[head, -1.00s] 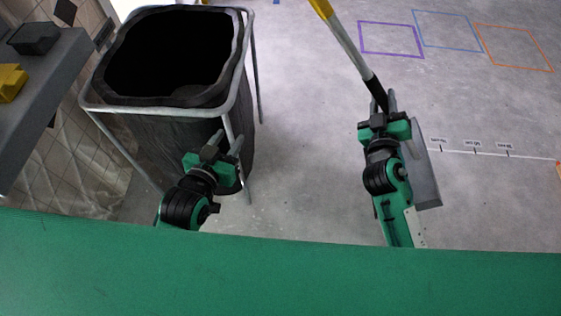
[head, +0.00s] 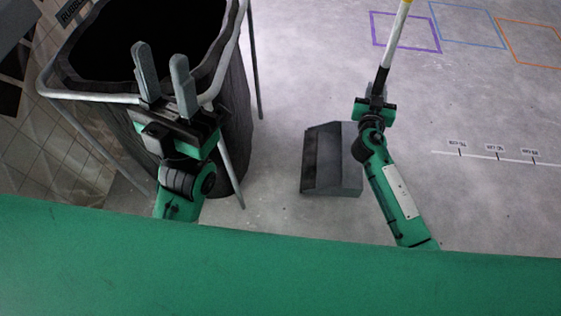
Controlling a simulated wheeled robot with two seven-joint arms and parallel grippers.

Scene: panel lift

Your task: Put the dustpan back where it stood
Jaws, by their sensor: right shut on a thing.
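The dustpan is a grey, box-like pan (head: 338,160) low over the floor, left of my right forearm, with a long handle (head: 392,42) that is black at the bottom, white above and yellow at the top. My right gripper (head: 375,92) is shut on the handle's lower dark part. I cannot tell whether the pan touches the floor. My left gripper (head: 166,84) is raised in front of the bin, with its two grey fingers apart and nothing between them. Purple (head: 405,48), blue (head: 462,42) and orange (head: 530,62) outlined squares lie on the floor at the upper right.
A black-lined bin (head: 238,120) in a metal frame stands at the left, close behind my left gripper. A white marked line (head: 515,157) with small labels runs along the floor at the right. The grey floor between bin and pan is clear.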

